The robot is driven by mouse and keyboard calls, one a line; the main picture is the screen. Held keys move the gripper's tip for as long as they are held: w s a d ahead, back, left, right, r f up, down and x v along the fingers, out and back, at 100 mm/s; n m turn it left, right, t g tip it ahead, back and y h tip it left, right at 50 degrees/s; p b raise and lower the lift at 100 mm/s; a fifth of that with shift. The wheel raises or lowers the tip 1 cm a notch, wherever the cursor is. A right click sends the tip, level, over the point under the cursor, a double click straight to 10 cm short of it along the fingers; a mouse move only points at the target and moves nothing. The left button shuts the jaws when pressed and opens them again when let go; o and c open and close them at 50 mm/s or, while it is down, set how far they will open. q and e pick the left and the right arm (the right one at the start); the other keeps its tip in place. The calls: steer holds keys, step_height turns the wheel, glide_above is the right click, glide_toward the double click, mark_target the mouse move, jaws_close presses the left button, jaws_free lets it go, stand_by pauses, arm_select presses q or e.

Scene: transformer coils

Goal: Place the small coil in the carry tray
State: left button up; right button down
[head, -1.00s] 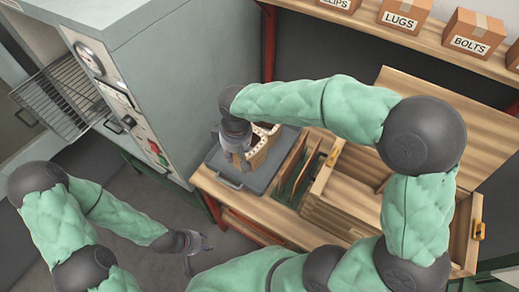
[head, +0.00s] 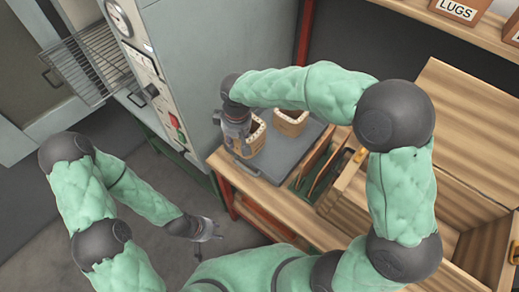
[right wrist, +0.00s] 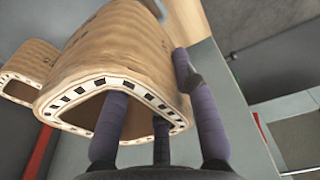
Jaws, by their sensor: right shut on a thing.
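My right gripper (head: 240,146) is shut on the wall of a tan coil (head: 256,138) at the left part of the grey carry tray (head: 287,163). In the right wrist view this coil (right wrist: 110,52) is large and close, with a dark-and-white pattern round its end. I cannot tell whether the held coil touches the tray. My left gripper (head: 207,232) looks open and empty, low over the floor.
A grey oven cabinet (head: 180,60) with a control panel and wire rack (head: 95,62) stands at left. Thin dark boards (head: 312,162) and an open wooden box (head: 455,190) are right of the tray. A shelf (head: 440,20) with cartons runs along the back.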

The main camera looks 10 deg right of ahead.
mark_target(261, 129)
steer(key=d+f+b, duration=0.1)
steer(key=d+f, duration=0.3)
steer(key=w+d+f+b, duration=0.1)
steer(key=d+f, duration=0.1)
steer(key=shift+d+f+b, duration=0.2)
steer(key=shift+d+b, duration=0.1)
steer(key=shift+b, duration=0.05)
steer(key=shift+d+f+b, duration=0.15)
steer(key=shift+f+b, duration=0.15)
steer(key=shift+f, duration=0.55)
steer(key=shift+d+f+b, duration=0.1)
steer(key=shift+f+b, duration=0.2)
steer(key=shift+f, duration=0.55)
steer(key=shift+f, duration=0.15)
steer(key=c, duration=1)
jaws_free()
steer(key=shift+o, duration=0.2)
steer(key=r+p, duration=0.1)
steer(key=r, duration=0.3)
steer(key=s+r+p, duration=0.1)
steer(key=r, duration=0.3)
steer(key=r+p, duration=0.2)
steer(key=r, duration=0.2)
steer(key=shift+s+d, duration=0.15)
steer(key=shift+d, duration=0.25)
